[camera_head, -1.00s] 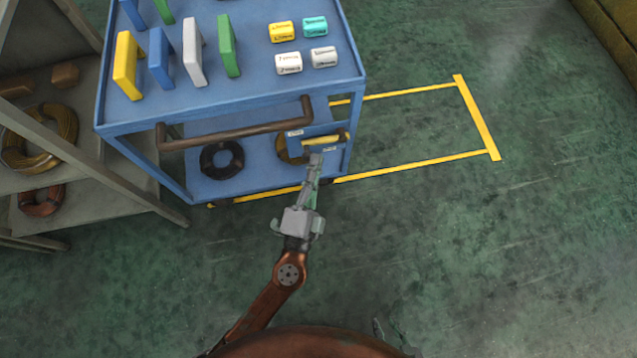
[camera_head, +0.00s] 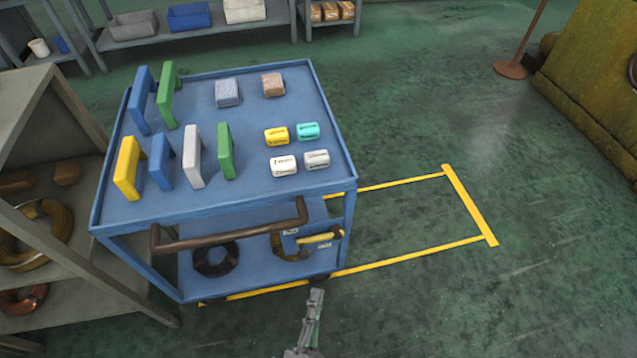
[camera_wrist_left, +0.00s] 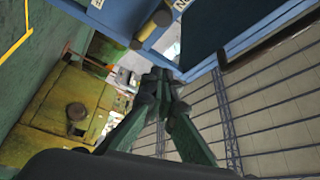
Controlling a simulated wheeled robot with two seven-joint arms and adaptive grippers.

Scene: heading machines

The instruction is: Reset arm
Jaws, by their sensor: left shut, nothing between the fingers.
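My left gripper (camera_head: 315,298) shows at the bottom middle of the head view, in front of the blue cart's lower right corner and apart from it. Its fingers are together with nothing between them. In the left wrist view the closed fingertips (camera_wrist_left: 158,82) point toward the blue cart's side and its yellow handle (camera_wrist_left: 150,28). Most of my left arm lies below the head view's edge. My right gripper is in neither view.
The blue cart (camera_head: 240,190) carries upright coloured blocks and several small blocks on top; black and yellow coils lie on its lower shelf. A grey shelf (camera_head: 70,240) stands at left. Yellow floor lines (camera_head: 468,205) mark open floor at right. A rusty post base (camera_head: 510,69) stands farther back.

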